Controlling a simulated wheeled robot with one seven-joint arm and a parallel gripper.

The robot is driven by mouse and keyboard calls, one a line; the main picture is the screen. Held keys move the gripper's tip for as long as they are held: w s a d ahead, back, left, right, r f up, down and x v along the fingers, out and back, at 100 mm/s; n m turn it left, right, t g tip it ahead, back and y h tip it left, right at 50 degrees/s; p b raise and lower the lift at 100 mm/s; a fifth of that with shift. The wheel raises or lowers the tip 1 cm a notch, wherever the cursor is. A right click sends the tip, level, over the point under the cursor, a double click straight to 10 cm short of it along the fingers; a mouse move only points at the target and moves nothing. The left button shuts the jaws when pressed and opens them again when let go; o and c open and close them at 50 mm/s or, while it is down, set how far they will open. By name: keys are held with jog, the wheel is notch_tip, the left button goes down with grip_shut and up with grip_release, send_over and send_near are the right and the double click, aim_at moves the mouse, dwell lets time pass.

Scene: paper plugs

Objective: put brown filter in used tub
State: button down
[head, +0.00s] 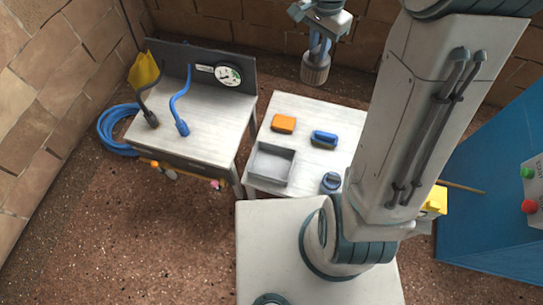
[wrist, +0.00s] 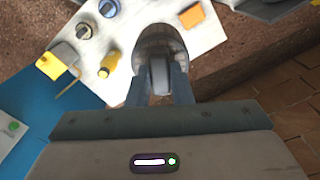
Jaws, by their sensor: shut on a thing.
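My gripper (head: 319,48) is at the top middle of the head view, pointing down. It is shut on the filter (head: 316,70), a ribbed grey-brown cylinder, which hangs in the air beyond the white table. In the wrist view the filter (wrist: 155,38) shows as a round shape between and beyond my fingers (wrist: 160,85). An open grey tub (head: 258,176) stands on the near left part of the table; it looks empty. The filter is apart from the tub, up and to its right in the head view. No writing on the tub is readable.
The white table (head: 300,108) also holds an orange block (head: 284,123), a blue object (head: 324,138) and a round blue-grey item (head: 331,182). A workbench (head: 205,125) with a gauge (head: 228,76) is at left. A blue cabinet (head: 480,225) stands at right.

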jog(key=s+f+n+b, duration=0.25)
jog(key=f+b, duration=0.75)
jog(key=f, duration=0.5)
jog(key=s+f+n+b, duration=0.25)
jog(key=f+b, duration=0.75)
jog(key=f, duration=0.6)
jog(key=s+a+f+n+b, duration=0.1)
jog(key=s+a+f+b, duration=0.1)
jog(key=a+f+b, duration=0.4)
jog(key=shift+a+f, duration=2.4)
jog(key=shift+a, duration=0.45)
jog(key=shift+f+b, duration=0.2)
jog(key=shift+b, duration=0.2)
jog(key=c, duration=1.3)
grip_release()
jog(key=shift+r, duration=0.1)
